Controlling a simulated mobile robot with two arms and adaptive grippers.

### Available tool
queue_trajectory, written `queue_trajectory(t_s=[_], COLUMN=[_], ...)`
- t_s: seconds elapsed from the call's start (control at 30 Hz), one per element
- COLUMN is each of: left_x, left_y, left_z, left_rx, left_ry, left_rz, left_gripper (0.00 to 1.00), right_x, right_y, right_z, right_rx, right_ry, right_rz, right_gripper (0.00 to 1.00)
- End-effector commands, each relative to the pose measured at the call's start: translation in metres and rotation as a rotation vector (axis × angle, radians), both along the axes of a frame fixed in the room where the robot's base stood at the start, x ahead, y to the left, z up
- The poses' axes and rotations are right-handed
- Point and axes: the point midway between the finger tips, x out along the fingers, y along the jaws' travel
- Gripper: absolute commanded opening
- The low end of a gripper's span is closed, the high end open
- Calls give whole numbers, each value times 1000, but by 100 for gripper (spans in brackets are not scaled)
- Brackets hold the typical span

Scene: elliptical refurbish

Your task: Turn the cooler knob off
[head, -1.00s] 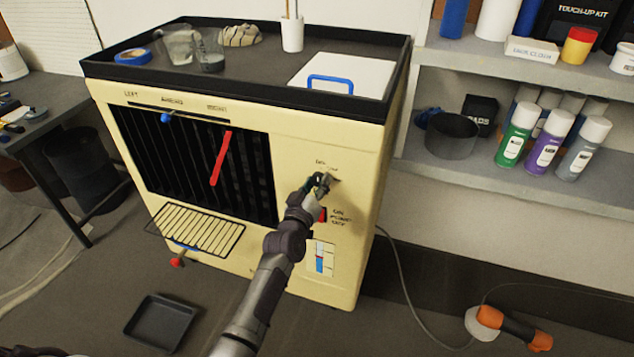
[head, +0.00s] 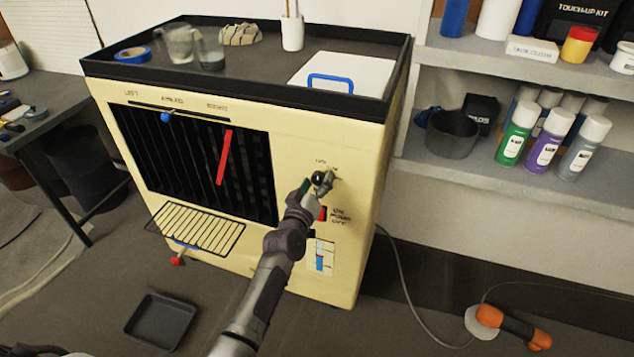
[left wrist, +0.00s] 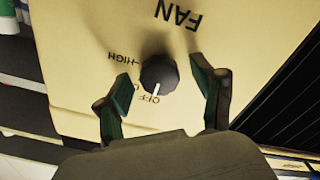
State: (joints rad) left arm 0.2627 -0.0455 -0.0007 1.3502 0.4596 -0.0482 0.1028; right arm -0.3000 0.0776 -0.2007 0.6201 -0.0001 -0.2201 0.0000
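The cooler (head: 300,150) is a cream cabinet with a dark grille. Its round black fan knob (head: 318,178) is at the upper right of the front panel. In the left wrist view the knob (left wrist: 159,74) has a white pointer aimed at the OFF mark, with HIGH at its other side and FAN printed above in upside-down letters. My left gripper (head: 316,186) is in front of the panel at the knob. Its fingers (left wrist: 162,80) are spread, one on each side of the knob, with visible gaps. My right gripper is not in view.
A red pump switch (head: 322,213) is just below the knob. A tray with a wire rack (head: 197,229) juts from the cooler's lower front. Shelves with spray cans (head: 517,133) stand at the right. A dark pan (head: 160,320) lies on the floor.

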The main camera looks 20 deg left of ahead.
Motion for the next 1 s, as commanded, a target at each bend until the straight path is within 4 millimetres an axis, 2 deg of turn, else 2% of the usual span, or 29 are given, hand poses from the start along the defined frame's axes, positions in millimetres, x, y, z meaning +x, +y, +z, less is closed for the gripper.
queue_trajectory(t_s=[0.27,0.37,0.7,0.83,1.0], left_x=[-6,-21,-91,-109,-120], left_y=[0,0,3,4,4], left_z=[-1,-2,-1,-1,-1], left_rx=[0,1,1,1,1], left_ry=[1,2,2,1,1], left_rz=[-1,0,0,0,0], left_gripper=[68,68,68,68,68], right_x=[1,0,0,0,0], right_y=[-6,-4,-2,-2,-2], right_z=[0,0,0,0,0], right_rx=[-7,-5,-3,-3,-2], right_ry=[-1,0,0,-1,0], right_rz=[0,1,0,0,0], right_gripper=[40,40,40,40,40])
